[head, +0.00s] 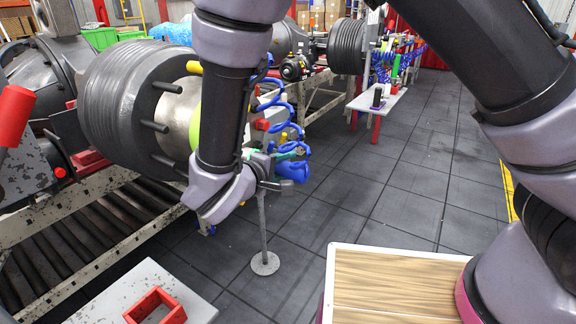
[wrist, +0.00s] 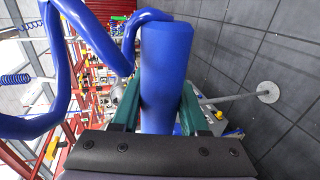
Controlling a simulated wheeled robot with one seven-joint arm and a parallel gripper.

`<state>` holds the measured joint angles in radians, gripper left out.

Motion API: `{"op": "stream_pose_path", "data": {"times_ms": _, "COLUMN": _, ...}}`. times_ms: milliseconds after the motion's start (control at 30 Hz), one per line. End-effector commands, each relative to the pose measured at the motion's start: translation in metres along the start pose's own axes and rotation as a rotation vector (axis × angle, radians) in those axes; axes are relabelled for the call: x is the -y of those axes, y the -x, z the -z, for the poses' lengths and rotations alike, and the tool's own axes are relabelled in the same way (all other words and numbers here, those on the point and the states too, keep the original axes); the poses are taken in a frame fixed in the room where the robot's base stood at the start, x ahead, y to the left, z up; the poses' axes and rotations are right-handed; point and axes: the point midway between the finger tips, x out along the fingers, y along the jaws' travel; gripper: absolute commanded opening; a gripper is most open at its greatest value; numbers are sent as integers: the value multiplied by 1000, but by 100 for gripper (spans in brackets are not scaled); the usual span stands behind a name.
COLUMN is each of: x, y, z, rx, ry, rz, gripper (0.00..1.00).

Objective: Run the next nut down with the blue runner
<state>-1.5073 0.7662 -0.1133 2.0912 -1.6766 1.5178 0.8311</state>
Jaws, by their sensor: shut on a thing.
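The blue runner (wrist: 166,70) is a blue cylinder with a blue coiled hose; in the wrist view it stands between the green fingers of my gripper (wrist: 158,112), which is shut on it. In the head view the runner (head: 295,171) shows only in part beside my gripper (head: 272,167), to the right of the hub. The large dark hub (head: 122,98) has several black studs (head: 155,127) around a pale metal centre. A yellow piece (head: 194,67) sits at an upper stud; I cannot tell if it is a nut. My arm hides the hub's right side.
A thin grey post on a round foot (head: 265,263) stands on the floor below my gripper. A red open frame (head: 155,304) lies on a pale table at the front left. A wooden top (head: 390,285) is at the front right. The tiled floor at right is clear.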

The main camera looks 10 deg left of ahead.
Motion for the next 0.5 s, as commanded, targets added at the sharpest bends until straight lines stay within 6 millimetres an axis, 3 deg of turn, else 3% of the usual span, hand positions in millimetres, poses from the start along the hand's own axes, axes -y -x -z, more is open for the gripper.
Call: {"op": "stream_pose_path", "data": {"times_ms": 500, "x": -1, "y": 0, "z": 4, "rx": -3, "ry": -5, "rz": 0, "gripper": 0}}
